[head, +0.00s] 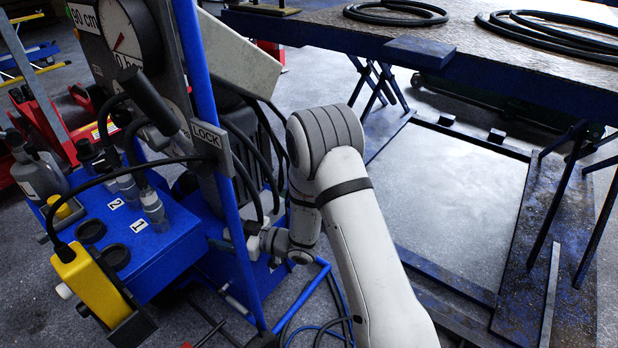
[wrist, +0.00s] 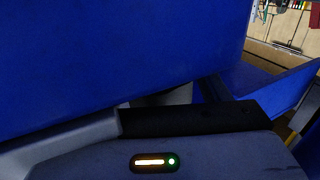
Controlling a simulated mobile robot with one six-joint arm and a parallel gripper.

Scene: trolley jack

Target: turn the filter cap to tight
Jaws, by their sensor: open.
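I cannot pick out the filter cap with certainty in either view. My gripper (head: 252,238) is low beside the blue upright post, at the right side of the blue machine (head: 160,250); the post and hoses partly hide its fingers. It is open, and I see nothing held in it. In the wrist view a broad blue surface (wrist: 120,55) fills the upper part, very close to the gripper. A small pale rounded part (wrist: 162,96) shows below that surface, mostly hidden behind the dark finger; I cannot tell what it is.
A LOCK plate (head: 210,136) sits on the blue post, with black hoses looping around it. A yellow box (head: 88,285) hangs at the front left. A blue lift table (head: 500,60) with black rings stands at the right. Hoses and bars lie on the floor below.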

